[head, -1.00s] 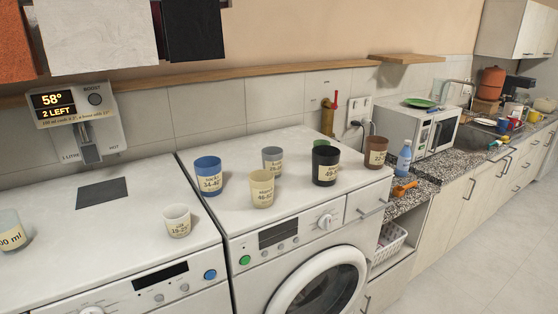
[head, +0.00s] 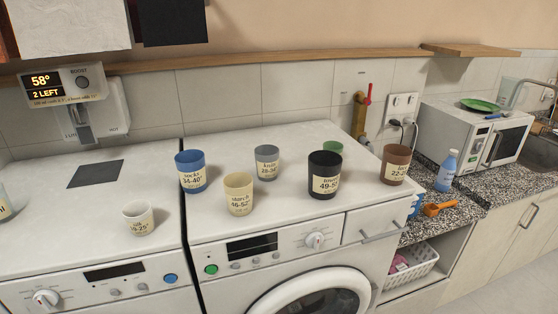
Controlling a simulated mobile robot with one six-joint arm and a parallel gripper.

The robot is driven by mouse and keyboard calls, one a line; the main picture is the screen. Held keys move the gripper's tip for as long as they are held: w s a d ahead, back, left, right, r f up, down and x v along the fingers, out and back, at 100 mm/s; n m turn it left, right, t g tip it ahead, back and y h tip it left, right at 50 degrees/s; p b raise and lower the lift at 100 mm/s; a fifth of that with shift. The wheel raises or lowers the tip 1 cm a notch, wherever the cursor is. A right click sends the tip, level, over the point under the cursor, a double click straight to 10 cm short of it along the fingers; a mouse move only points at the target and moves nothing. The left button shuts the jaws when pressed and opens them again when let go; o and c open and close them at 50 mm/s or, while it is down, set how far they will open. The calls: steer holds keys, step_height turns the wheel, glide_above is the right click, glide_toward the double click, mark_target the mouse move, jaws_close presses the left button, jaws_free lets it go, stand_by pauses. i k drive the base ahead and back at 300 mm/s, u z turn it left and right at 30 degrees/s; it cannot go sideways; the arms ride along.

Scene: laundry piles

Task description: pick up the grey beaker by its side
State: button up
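The grey beaker (head: 266,162) stands upright on top of the right washing machine (head: 262,131), toward its back, with a cream label on its front. The cream-yellow beaker (head: 239,194) stands in front of it to the left. The black beaker (head: 324,175) stands to its right and the blue beaker (head: 191,171) to its left. All of them stand apart from the grey one. My gripper is not in view.
A brown beaker (head: 396,164) stands near the machine's right edge. A white beaker (head: 138,217) stands on the left washing machine (head: 42,190). A wooden shelf (head: 225,66) runs along the wall behind.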

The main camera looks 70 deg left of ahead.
mark_target(267, 164)
steer(key=u, duration=0.2)
steer(key=i, duration=0.45)
steer(key=u, duration=0.45)
steer(key=k, duration=0.2)
steer(key=u, duration=3.65)
steer(key=k, duration=0.1)
steer(key=u, duration=0.25)
